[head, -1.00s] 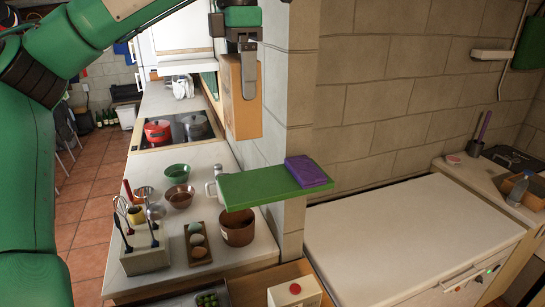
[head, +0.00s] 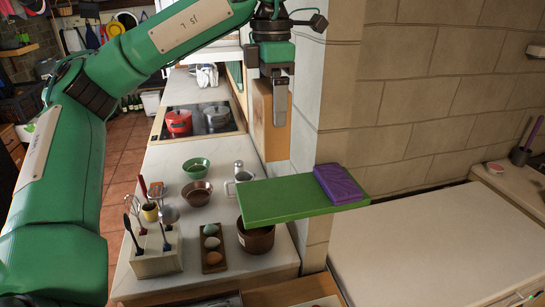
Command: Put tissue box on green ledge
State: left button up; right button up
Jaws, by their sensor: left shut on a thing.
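The green ledge (head: 285,205) juts out from the stone pillar in the head view. A folded purple cloth (head: 339,184) lies on its right end; the left part is bare. My left gripper (head: 278,98) points down and is shut on the tissue box (head: 268,125), a tan box hanging upright. In the picture the box is above and behind the ledge, apart from it. Part of the box is hidden by the gripper finger. My right gripper is out of view.
Under the ledge the counter holds a brown pot (head: 256,238), an egg tray (head: 212,250), a utensil holder (head: 157,257), bowls (head: 197,192) and a metal jug (head: 240,174). The stone pillar (head: 333,100) stands close to the right of the box.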

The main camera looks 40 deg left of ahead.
aim_at(271, 142)
pick_arm(q)
notch_tip(271, 142, down, 8)
jog(key=shift+s+r+b, duration=0.1)
jog(key=shift+r+b, duration=0.05)
jog(key=shift+b, duration=0.15)
jog(key=shift+s+d+f, duration=0.1)
jog(key=shift+f, duration=0.35)
notch_tip(271, 142, down, 3)
jog(key=shift+f, duration=0.1)
jog(key=shift+f, duration=0.15)
jog(key=o, duration=0.8)
jog(key=shift+r+p, duration=0.45)
jog(key=shift+r, duration=5.8)
jog(key=shift+f, duration=0.1)
